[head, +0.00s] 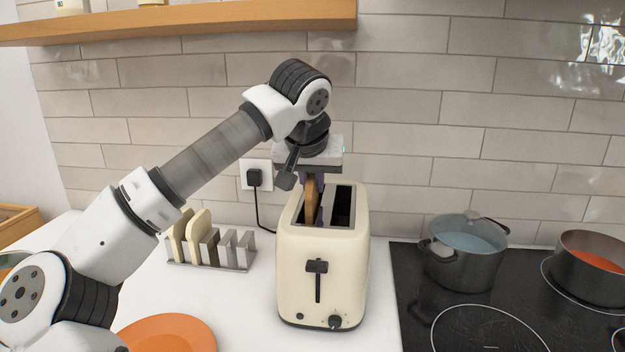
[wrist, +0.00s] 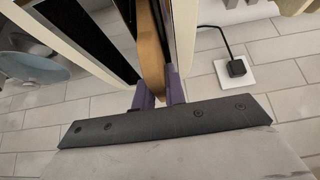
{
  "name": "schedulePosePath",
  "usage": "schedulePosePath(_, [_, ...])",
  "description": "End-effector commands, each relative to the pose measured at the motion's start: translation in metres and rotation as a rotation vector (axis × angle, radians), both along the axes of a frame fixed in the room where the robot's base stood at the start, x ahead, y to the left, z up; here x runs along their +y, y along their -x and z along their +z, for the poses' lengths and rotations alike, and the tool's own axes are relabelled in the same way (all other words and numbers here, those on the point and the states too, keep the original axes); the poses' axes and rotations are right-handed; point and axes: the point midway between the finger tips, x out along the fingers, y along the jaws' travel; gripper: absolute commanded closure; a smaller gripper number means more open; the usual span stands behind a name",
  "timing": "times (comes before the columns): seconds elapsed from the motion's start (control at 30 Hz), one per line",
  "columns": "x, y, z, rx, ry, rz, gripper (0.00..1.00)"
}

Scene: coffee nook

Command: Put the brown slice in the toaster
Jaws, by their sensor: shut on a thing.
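The cream toaster (head: 322,265) stands on the white counter, with two long slots in its top. My gripper (head: 313,180) is above the left slot, pointing down, shut on the brown slice (head: 312,203). The slice is upright and its lower part is inside the left slot, hidden by the toaster's walls. In the wrist view the brown slice (wrist: 151,50) sits between the purple fingers of my gripper (wrist: 158,92), within the slot of the toaster (wrist: 75,45). The right slot looks dark and empty. The toaster's lever (head: 317,268) is high on its front track.
A metal rack (head: 235,252) with pale slices (head: 198,232) stands left of the toaster. An orange plate (head: 168,333) lies in front. A lidded pot (head: 465,262) and a pan (head: 590,275) are on the black hob at right. A plug (head: 254,178) and cord are behind; a shelf (head: 180,22) hangs above.

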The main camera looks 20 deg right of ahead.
Motion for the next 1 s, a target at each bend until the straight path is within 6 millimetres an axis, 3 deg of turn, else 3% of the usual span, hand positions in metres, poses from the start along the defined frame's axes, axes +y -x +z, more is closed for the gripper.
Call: schedulePosePath(1.0, [0.000,0.000,-0.011,0.000,-0.001,0.001,1.00])
